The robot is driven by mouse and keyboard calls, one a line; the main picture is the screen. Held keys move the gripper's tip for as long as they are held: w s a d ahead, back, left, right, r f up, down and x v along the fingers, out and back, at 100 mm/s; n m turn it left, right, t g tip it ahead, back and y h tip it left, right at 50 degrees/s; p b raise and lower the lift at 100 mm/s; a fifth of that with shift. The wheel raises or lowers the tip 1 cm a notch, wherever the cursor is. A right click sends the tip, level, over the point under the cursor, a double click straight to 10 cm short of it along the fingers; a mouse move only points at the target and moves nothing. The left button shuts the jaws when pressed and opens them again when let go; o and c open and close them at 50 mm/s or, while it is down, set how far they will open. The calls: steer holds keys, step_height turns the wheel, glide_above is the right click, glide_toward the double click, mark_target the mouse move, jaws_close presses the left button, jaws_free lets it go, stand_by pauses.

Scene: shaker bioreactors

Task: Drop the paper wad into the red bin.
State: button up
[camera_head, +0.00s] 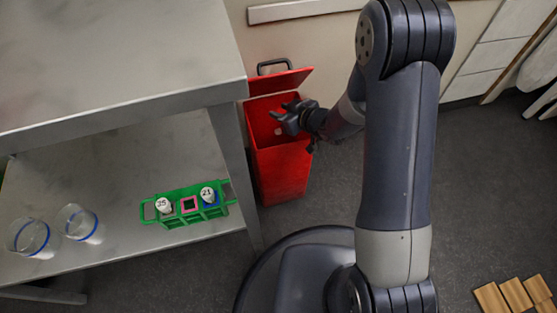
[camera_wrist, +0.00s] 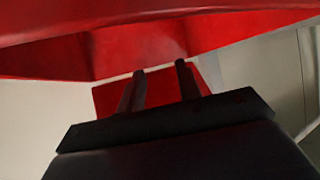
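The red bin (camera_head: 282,172) stands on the floor right of the metal table, with its red lid (camera_head: 283,82) tipped up at the back. My gripper (camera_head: 283,113) is over the bin's open mouth. In the wrist view, the two fingers of my gripper (camera_wrist: 161,84) are apart, with only red bin surface (camera_wrist: 147,46) visible between them. A small pale spot, possibly the paper wad (camera_head: 279,131), shows just below the fingers against the bin's red interior. It is too small to tell for certain, and the wrist view shows no wad.
The metal table (camera_head: 115,60) has a lower shelf with a green rack (camera_head: 173,222) holding two white-capped tubes, and two clear beakers (camera_head: 33,238) with blue bands. Wooden pieces (camera_head: 515,296) lie on the floor at lower right. Dark floor (camera_head: 480,180) is clear at right.

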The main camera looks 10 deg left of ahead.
steer(key=shift+o, duration=1)
steer(key=p+v, duration=0.3)
steer(key=v, duration=0.8)
steer(key=shift+p, duration=0.4)
steer(key=shift+a+f, duration=0.1)
steer(key=b+x, duration=0.4)
steer(key=x, duration=0.7)
steer(key=shift+r+p, duration=2.1)
steer(key=shift+r, duration=0.2)
steer(key=shift+f, duration=0.15)
